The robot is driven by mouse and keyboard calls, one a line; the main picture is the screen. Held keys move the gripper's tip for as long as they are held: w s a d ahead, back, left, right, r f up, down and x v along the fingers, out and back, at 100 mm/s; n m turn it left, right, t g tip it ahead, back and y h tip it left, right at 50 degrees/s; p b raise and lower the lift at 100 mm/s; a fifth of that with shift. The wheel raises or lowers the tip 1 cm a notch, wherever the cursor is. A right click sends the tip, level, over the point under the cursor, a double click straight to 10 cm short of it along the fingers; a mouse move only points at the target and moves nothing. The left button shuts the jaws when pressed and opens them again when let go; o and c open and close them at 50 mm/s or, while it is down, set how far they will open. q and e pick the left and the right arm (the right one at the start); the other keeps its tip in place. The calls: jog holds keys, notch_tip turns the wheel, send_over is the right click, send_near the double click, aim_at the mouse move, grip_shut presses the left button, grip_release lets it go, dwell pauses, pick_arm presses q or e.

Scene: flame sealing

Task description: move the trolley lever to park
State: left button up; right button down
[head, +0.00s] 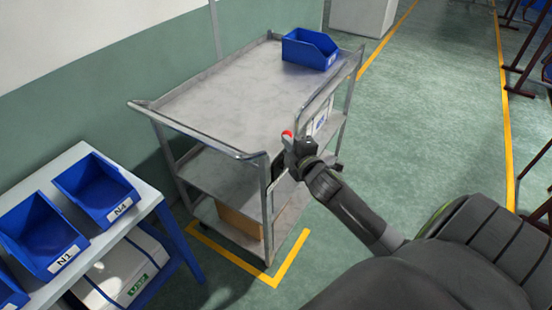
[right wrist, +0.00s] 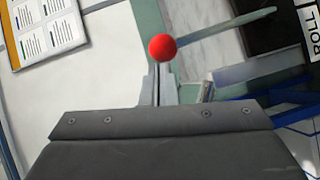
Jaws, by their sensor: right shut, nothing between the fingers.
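The grey metal trolley (head: 215,95) stands against the wall, with a yellow corner marking on the floor by its near end. The lever's red ball knob (head: 287,134) shows at the trolley's near right corner. It also shows in the right wrist view (right wrist: 162,47), just beyond my fingertips. My right gripper (head: 291,145) is shut and empty beside the knob; whether it touches the lever I cannot tell. Its closed fingers (right wrist: 160,82) also show in the right wrist view. My left gripper is not in view.
A blue bin (head: 310,48) sits on the trolley's top at the far end. A brown box (head: 240,224) is on its bottom shelf. A side table (head: 147,190) with blue bins stands at left. Green floor (head: 430,110) is clear to the right.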

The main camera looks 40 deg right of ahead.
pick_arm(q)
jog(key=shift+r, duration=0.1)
pick_arm(e)
jog(key=shift+w+d+f, duration=0.1)
jog(key=shift+w+d, duration=0.55)
jog(key=shift+d, duration=1)
jog(key=shift+w+d, duration=0.7)
jog(key=shift+d, duration=0.9)
jog(key=shift+w+d+f, duration=0.1)
jog(key=shift+w+d, duration=0.55)
jog(key=shift+d, duration=1)
